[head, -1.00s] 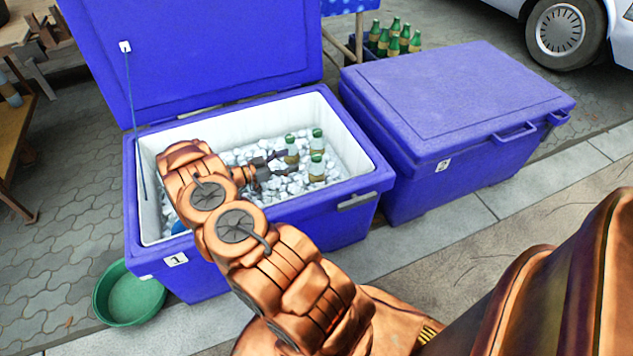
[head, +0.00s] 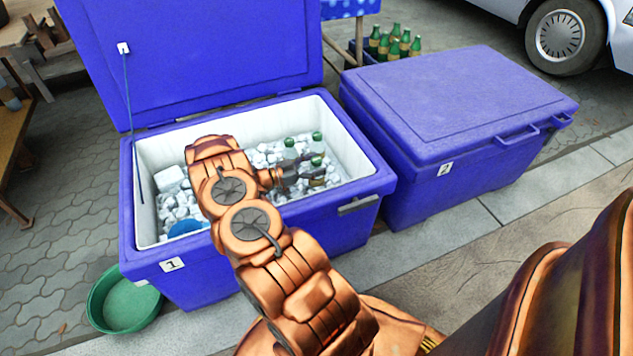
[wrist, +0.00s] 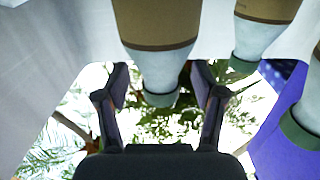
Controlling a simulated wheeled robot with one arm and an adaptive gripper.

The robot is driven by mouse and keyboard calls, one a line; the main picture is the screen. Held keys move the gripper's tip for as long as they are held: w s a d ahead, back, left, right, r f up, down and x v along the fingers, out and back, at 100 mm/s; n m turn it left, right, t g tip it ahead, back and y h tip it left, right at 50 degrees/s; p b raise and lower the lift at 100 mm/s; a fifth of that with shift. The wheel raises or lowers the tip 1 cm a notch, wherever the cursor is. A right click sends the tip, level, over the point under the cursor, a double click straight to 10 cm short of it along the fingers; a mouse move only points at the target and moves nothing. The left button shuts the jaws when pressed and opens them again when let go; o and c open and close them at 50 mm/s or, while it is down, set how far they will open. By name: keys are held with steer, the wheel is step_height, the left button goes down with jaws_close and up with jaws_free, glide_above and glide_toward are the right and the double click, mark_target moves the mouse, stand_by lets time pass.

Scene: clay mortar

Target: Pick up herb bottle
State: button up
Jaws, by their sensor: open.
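Several pale, clear bottles with green caps and tan labels stand in the ice of the open blue cooler (head: 255,218). The back ones are a left bottle (head: 289,152) and a right bottle (head: 317,142); a front bottle (head: 317,164) is partly covered by my gripper (head: 304,174). I cannot tell which is the herb bottle. In the wrist view the bottles appear cap-down. There my gripper (wrist: 160,98) is open, with one bottle (wrist: 158,62) between or just beyond its fingers; contact is unclear. Two others (wrist: 262,30) (wrist: 304,120) show at the right.
The cooler's white walls (head: 345,138) surround the ice, and its raised lid (head: 200,55) stands behind. A blue round thing (head: 184,228) lies in the ice. A closed blue cooler (head: 455,110) stands at right. A green basin (head: 130,303) sits on the ground at front left.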

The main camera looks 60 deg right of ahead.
steer(key=shift+s+d, duration=0.1)
steer(key=shift+d, duration=0.15)
jaws_close()
stand_by(0.5)
